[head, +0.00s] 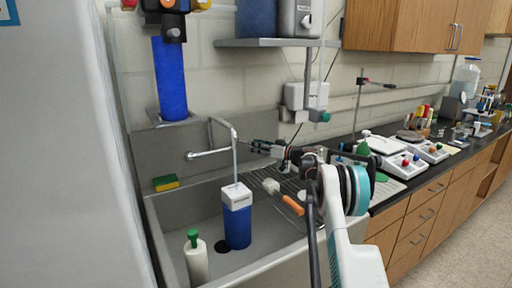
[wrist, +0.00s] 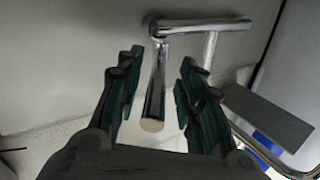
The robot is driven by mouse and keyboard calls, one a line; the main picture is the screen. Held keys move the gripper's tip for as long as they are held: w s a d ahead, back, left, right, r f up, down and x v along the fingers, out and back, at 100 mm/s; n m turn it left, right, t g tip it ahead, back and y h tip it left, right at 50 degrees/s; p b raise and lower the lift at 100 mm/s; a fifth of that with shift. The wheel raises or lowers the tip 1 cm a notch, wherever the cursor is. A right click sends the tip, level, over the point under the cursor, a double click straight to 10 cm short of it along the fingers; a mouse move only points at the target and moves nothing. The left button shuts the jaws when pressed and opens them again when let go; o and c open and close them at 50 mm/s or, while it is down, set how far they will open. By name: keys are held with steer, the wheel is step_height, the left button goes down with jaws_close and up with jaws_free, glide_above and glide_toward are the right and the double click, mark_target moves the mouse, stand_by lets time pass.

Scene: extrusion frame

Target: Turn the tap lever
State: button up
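In the wrist view the chrome tap (wrist: 215,24) runs across the top. Its lever (wrist: 153,90) extends toward the camera, with a rounded end. My gripper (wrist: 160,68) is open, with one dark green finger on each side of the lever. Gaps show between the lever and both fingers, so I see no contact. In the head view the tap (head: 207,153) is on the wall above the sink, and my gripper (head: 254,146) is just right of its spout. I cannot make out the lever clearly there.
A blue and white container (head: 238,218) stands in the sink (head: 165,214) below the spout. A white bottle with a green cap (head: 196,258) is at the front left. A sponge (head: 166,183) lies on the rim. A brush with an orange handle (head: 284,197) lies on the drying rack.

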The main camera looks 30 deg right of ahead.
steer(key=shift+s+r, duration=0.1)
steer(key=v, duration=1.1)
steer(key=shift+s+d, duration=0.2)
steer(key=shift+s, duration=0.15)
